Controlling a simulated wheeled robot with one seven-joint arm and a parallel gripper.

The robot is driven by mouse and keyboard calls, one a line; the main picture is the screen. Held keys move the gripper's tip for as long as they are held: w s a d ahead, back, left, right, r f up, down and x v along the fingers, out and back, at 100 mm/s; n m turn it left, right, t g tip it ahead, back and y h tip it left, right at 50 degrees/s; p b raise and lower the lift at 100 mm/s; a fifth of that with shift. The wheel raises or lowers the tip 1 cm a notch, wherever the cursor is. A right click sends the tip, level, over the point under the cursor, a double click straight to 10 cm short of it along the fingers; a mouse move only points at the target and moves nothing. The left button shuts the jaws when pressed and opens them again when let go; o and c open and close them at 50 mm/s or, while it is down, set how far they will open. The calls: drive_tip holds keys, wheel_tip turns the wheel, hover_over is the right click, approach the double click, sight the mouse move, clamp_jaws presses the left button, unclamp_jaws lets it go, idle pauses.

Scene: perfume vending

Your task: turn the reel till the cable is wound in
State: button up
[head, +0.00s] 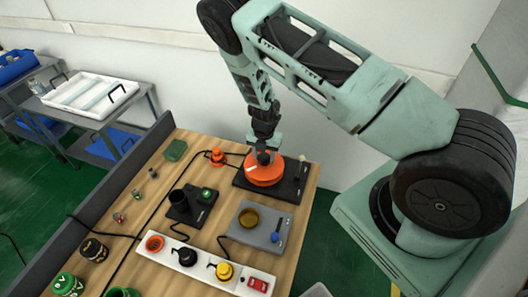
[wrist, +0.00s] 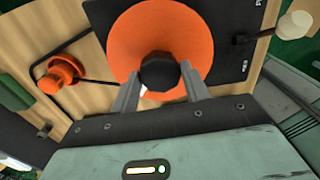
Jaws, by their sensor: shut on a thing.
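The orange reel (head: 265,172) sits on a black base plate (head: 291,188) at the back right of the wooden table. In the wrist view the reel (wrist: 205,48) shows as a large orange disc with a round black knob (wrist: 160,72) on it. My gripper (head: 263,153) points down over the reel, and in the wrist view its fingers (wrist: 159,84) are shut on the black knob. A black cable (wrist: 88,40) runs from the reel area to a small orange plug-like piece (wrist: 58,76), which also shows left of the reel in the head view (head: 216,156).
A black device with a cup (head: 179,200), a grey plate (head: 274,230) with a yellow-brown dish, and a white strip (head: 201,264) with coloured plugs stand nearer. A grey wall edges the table's left.

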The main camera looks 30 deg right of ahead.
drive_tip(key=shift+w+r+m+p, duration=0.1)
drive_tip(key=shift+m+p, duration=0.25)
drive_tip(key=shift+m, duration=0.25)
drive_tip(key=o, duration=1.4)
wheel_tip(320, 180, up, 12)
wheel_tip(320, 180, up, 5)
hover_over(265, 157)
drive_tip(key=shift+w+a+r+p, duration=0.1)
drive_tip(key=shift+a+r+p, duration=0.05)
drive_tip(key=shift+p, duration=0.2)
